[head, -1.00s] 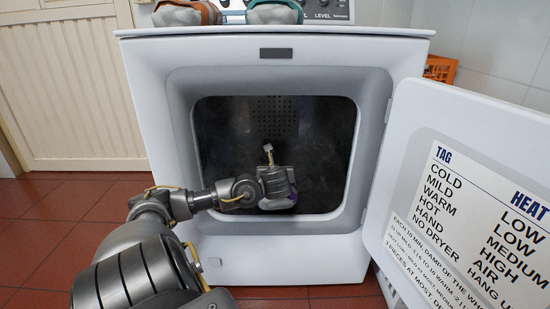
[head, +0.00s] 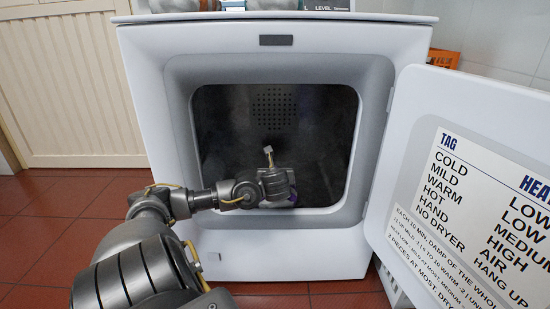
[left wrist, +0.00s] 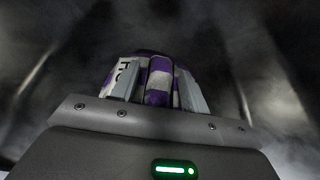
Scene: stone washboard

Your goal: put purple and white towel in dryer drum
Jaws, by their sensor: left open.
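The purple and white towel (left wrist: 157,70) is inside the dryer drum (head: 318,120). In the head view only a small purple bit of the towel (head: 293,195) shows beside my wrist. My left gripper (left wrist: 158,92) is open, with a pale finger on either side of the towel. In the head view my left arm reaches through the dryer opening, and its wrist hides the fingertips. Whether the towel rests on the drum floor cannot be told. My right gripper is not in view.
The dryer door (head: 470,190) stands open to the right, with printed labels on it. The opening's white rim (head: 200,222) lies close below my forearm. An orange basket (head: 443,58) is behind the dryer. The upper drum is clear.

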